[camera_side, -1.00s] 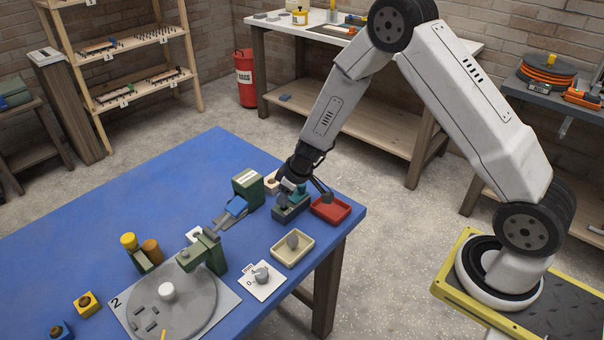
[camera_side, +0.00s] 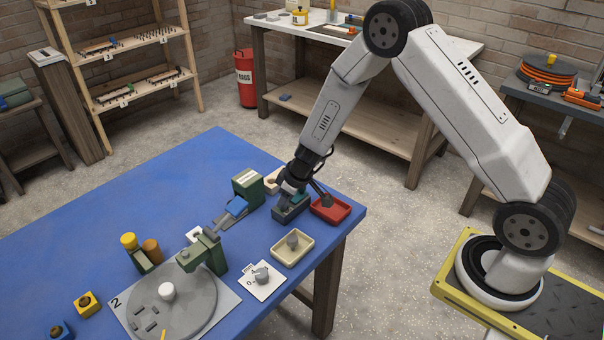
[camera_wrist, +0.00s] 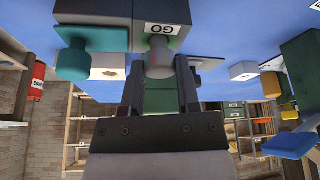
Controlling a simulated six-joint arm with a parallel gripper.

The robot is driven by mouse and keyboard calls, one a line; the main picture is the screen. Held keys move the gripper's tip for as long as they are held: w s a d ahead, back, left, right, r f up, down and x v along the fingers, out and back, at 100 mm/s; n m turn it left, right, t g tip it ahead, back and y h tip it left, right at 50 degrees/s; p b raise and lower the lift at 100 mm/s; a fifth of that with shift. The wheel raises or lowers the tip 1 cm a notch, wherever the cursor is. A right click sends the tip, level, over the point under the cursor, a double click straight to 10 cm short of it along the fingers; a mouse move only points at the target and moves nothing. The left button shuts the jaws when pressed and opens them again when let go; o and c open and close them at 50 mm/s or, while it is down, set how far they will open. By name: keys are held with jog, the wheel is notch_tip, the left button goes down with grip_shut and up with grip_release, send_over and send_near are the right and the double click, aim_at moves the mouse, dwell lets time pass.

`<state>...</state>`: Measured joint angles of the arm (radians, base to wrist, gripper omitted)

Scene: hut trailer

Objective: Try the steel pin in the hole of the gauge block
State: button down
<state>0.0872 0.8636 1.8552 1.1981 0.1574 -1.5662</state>
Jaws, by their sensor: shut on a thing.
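In the wrist view the steel pin (camera_wrist: 159,60) is a short grey cylinder between the two fingers of my gripper (camera_wrist: 160,88). My gripper is shut on it. The pin's far end meets the grey gauge block (camera_wrist: 180,10) beside its white "GO" label. The hole is hidden behind the pin, and I cannot tell how deep the pin sits. A teal knob (camera_wrist: 73,58) is beside the block. In the side view my gripper (camera_side: 291,192) is right over the dark gauge block (camera_side: 290,213), near the table's right corner; the pin is hidden there.
A red tray (camera_side: 345,213) stands close to the right of the block. A cream tray (camera_side: 278,254) with a grey piece is nearer the front. A green box (camera_side: 247,188) stands to the left. The blue table (camera_side: 130,195) is clear at the back left.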

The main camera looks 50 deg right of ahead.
jog(key=shift+c, duration=1.2)
grip_release()
jog(key=shift+r, duration=0.15)
jog(key=v, duration=0.7)
jog(key=shift+r, duration=0.15)
jog(key=shift+s+d, duration=0.1)
jog(key=shift+s, duration=0.05)
